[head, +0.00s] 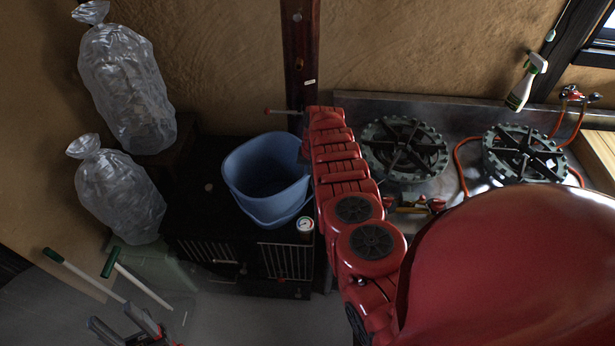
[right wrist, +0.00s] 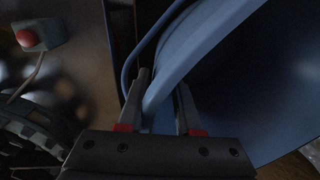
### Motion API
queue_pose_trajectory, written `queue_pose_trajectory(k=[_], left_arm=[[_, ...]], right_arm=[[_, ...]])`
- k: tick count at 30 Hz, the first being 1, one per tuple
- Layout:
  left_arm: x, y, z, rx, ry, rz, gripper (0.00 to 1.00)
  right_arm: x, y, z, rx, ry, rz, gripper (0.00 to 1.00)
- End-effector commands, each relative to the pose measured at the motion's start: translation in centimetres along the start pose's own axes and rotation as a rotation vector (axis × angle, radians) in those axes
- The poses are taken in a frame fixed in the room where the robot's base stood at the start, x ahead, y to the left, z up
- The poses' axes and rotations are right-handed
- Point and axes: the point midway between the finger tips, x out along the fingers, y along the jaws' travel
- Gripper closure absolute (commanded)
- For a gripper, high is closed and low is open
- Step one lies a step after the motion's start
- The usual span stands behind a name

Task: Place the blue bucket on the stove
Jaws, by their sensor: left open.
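The blue bucket (head: 262,172) stands upright on a black cabinet (head: 200,207) in the head view. My right arm reaches toward its right rim, and my arm hides that gripper there. In the right wrist view, the fingers of my right gripper (right wrist: 163,95) straddle the bucket's rim (right wrist: 190,55). How firmly they close on it is unclear. The stove shows two dark ring burners, a left one (head: 404,149) and a right one (head: 525,153), on a metal counter to the right. My left gripper (head: 138,326) is open and empty at the lower left, low over the floor.
Two clear full bags, an upper one (head: 128,90) and a lower one (head: 118,195), stand left of the bucket. A spray bottle (head: 526,82) is behind the right burner. A small gauge (head: 305,225) sits by the cabinet's front edge. An orange hose (head: 461,165) runs between the burners.

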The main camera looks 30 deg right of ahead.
Motion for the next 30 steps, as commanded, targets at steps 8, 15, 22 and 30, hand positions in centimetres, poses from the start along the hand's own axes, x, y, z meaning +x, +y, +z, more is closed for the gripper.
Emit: queue_pose_trajectory(k=[8,15,22,30], left_arm=[[0.1,0.0,0.0,0.0,0.0,0.0,0.5],[1.1,-0.1,-0.2,0.0,0.0,0.0,0.5],[0.9,0.0,-0.1,0.0,0.0,0.0,0.5],[-0.2,0.0,0.0,0.0,0.0,0.0,0.5]], right_arm=[[-0.1,0.0,0.0,0.0,-0.001,0.0,0.66],[-2.4,-0.1,-0.1,-0.001,0.002,0.003,0.66],[-6.4,-0.4,-0.1,0.0,0.001,-0.005,0.66],[-10.6,-0.2,-0.1,0.0,0.003,-0.003,0.66]])
